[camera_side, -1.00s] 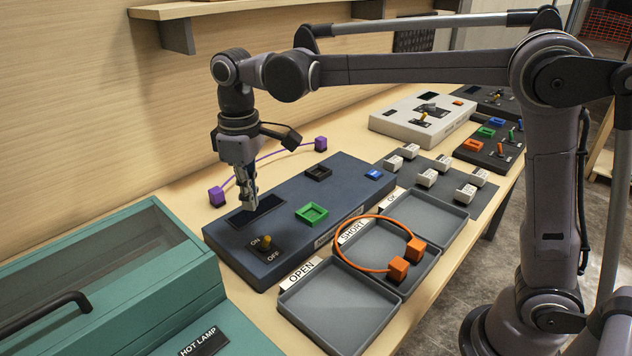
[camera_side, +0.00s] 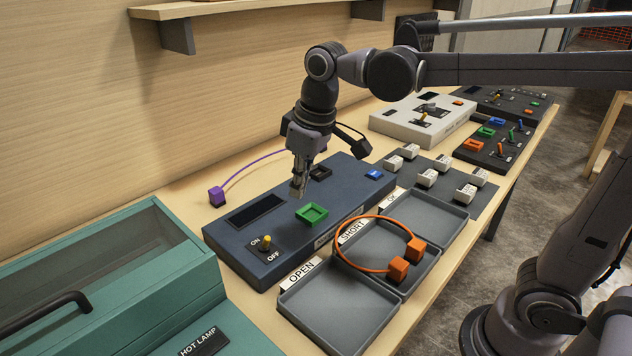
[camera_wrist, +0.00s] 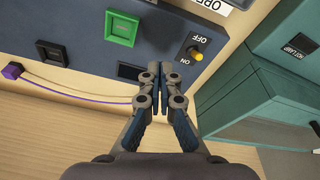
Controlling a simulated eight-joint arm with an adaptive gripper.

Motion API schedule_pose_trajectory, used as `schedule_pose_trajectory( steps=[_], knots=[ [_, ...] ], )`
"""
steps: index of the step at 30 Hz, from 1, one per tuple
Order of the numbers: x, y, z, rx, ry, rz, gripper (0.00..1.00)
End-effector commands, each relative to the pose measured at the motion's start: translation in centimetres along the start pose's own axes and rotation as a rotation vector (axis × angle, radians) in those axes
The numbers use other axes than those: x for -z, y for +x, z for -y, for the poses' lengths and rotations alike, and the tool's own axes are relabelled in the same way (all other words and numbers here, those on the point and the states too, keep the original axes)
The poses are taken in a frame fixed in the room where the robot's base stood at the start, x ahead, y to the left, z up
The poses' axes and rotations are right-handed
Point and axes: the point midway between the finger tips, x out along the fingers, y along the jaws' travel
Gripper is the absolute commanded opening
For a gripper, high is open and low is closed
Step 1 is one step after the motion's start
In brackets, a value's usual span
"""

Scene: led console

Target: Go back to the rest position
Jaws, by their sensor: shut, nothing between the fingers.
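My gripper (camera_side: 297,188) is shut and empty. In the side view it hangs above the dark console (camera_side: 290,231), near the black socket and the green socket (camera_side: 311,214). In the wrist view my gripper (camera_wrist: 160,70) points at the console, with its fingertips over the dark display. The yellow toggle switch (camera_side: 267,241) stands at the console's near left end, between ON and OFF labels. It also shows in the wrist view (camera_wrist: 197,55). The blue button (camera_side: 374,174) is at the console's far end. My gripper appears to touch nothing.
Grey trays labelled OPEN (camera_side: 338,313), SHORT and OK lie right of the console; the SHORT tray holds an orange lead (camera_side: 398,269). A purple lead (camera_side: 217,196) lies behind the console. A teal hot lamp box (camera_side: 110,270) stands at left, a shelf (camera_side: 240,9) above.

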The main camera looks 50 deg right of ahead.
Motion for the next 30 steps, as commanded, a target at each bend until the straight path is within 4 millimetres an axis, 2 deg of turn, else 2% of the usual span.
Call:
schedule_pose_trajectory(
  steps=[1,8,15,21,30],
  knots=[
    [-1.5,-0.1,-0.6,-0.009,0.03,-0.031,0.0],
    [-6.9,0.6,-2.5,-0.047,0.148,-0.174,0.0],
    [-11.8,2.5,-3.8,-0.087,0.257,-0.311,0.0],
    [-13.8,3.7,-4.2,-0.105,0.302,-0.372,0.0],
    [-14.1,3.9,-4.3,-0.108,0.309,-0.381,0.0]
  ],
)
